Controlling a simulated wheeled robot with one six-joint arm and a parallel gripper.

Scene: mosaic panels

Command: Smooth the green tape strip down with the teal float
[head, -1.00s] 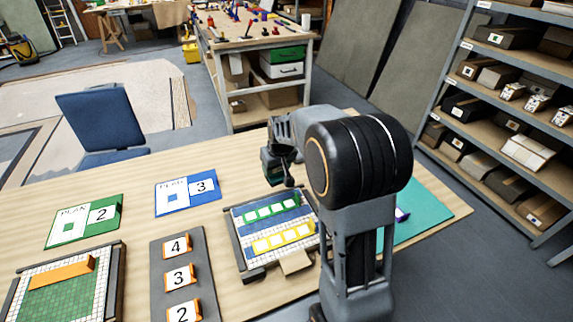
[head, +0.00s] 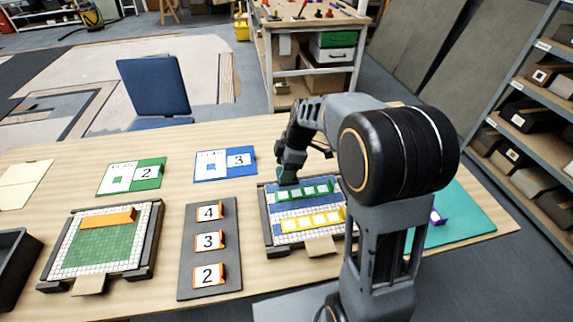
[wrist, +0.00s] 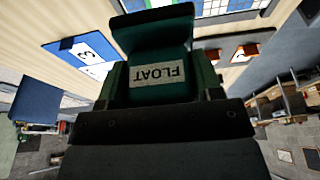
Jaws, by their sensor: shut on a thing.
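The green tape strip (head: 309,190) lies across the upper part of the right-hand mosaic panel (head: 271,225), with white squares along it. My gripper (head: 291,158) is above the strip's left end, near the panel's back edge. It is shut on the teal float (head: 287,177), which hangs below the jaws. In the wrist view the float (wrist: 155,36) fills the middle, its FLOAT label upside down. I cannot tell whether the float touches the strip. My arm hides the panel's right side.
A yellow strip (head: 312,221) lies below the green one. A grey board (head: 190,262) with numbered orange tags and another mosaic panel (head: 150,246) stand to the left. Blue (head: 211,174) and green (head: 115,186) plan cards lie behind. A teal mat (head: 470,217) is at the right.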

